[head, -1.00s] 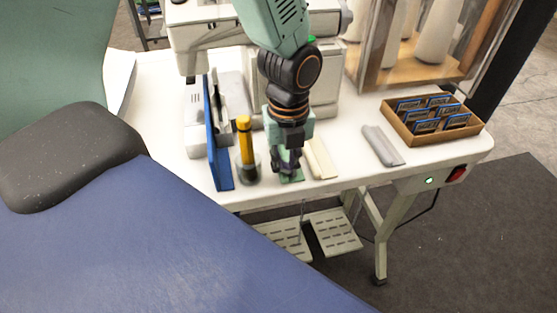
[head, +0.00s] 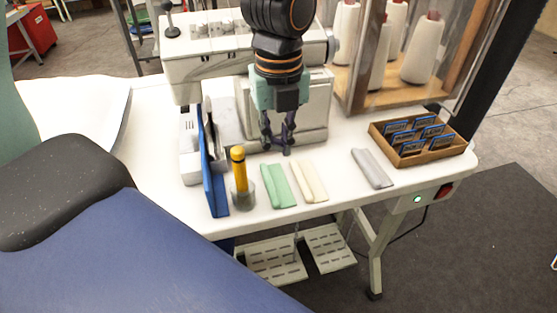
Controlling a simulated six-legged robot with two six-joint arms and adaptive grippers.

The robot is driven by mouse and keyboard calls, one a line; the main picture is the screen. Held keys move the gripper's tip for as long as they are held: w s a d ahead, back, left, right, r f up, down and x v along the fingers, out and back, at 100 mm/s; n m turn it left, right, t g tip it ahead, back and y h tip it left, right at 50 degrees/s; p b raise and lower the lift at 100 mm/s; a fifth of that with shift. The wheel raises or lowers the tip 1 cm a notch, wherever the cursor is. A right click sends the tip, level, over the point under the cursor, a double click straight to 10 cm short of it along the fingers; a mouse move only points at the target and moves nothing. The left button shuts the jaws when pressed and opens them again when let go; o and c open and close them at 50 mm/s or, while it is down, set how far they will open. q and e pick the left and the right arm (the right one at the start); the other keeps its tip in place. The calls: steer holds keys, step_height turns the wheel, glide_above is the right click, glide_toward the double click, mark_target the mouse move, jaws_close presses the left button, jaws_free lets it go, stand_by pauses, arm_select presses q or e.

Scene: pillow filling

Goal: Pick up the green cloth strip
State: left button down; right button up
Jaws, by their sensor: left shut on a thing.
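The green cloth strip (head: 278,187) lies flat on the white table (head: 340,150), near its front edge, beside the cream strip. My left gripper (head: 277,148) points down above and behind it, in front of the sewing machine. Its fingertips look apart from the green strip. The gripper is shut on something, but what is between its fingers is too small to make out. My right gripper is out of view.
A cream strip (head: 311,182) and a grey strip (head: 372,168) lie to the right. A yellow-handled tool (head: 239,170) in a holder and a blue upright panel (head: 215,185) stand close on the left. A brown box (head: 425,151) of blue cards sits farther right. The sewing machine (head: 205,60) stands behind.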

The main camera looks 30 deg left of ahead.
arm_select(q)
step_height(320, 180, up, 4)
steer(key=shift+r+p, duration=0.25)
steer(key=shift+p, duration=0.1)
steer(key=c, duration=1.6)
jaws_free()
steer(key=shift+w, duration=0.1)
steer(key=shift+c, duration=0.2)
steer(key=o, duration=1.2)
